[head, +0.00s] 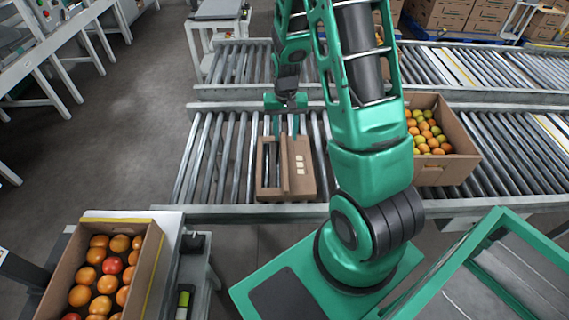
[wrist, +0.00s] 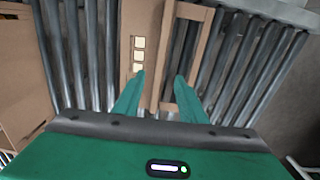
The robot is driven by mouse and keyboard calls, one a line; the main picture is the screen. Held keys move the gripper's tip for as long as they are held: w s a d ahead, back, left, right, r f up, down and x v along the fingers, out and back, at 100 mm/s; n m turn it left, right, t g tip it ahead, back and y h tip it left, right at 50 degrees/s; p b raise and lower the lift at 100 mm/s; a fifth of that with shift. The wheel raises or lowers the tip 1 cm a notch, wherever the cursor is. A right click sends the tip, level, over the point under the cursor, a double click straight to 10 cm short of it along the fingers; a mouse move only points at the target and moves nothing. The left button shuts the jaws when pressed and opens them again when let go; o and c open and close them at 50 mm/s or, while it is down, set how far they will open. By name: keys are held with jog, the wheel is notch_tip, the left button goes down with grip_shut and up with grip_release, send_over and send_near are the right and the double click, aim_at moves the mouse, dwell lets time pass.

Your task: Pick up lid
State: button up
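The brown cardboard lid (head: 302,181) lies on the near roller conveyor in the head view. Its right part has several cream labels, its left part looks like an open frame, and an upright ridge runs between them. It also shows in the wrist view (wrist: 127,50), with the labelled panel at left and the frame at right. My gripper (head: 286,133) points down at the lid's far side. In the wrist view its green fingers (wrist: 159,76) are spread, one on either side of the ridge. I cannot tell whether they touch it.
Another open tomato box (head: 152,262) is at the front left. A second roller conveyor (head: 235,66) runs behind. Rollers left of the lid are clear.

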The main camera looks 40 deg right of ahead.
notch_tip(320, 180, down, 2)
send_over(285, 160)
jog(key=f, duration=0.5)
jog(key=shift+w+a+f, duration=0.2)
jog(key=shift+a+f, duration=0.15)
jog(key=shift+f, duration=0.05)
jog(key=shift+s+d+f, duration=0.15)
jog(key=shift+f, duration=1.2)
jog(key=shift+s+d+f, duration=0.1)
jog(key=shift+d+f, duration=0.05)
jog(key=shift+f, duration=1.2)
jog(key=shift+c, duration=0.7)
grip_shut()
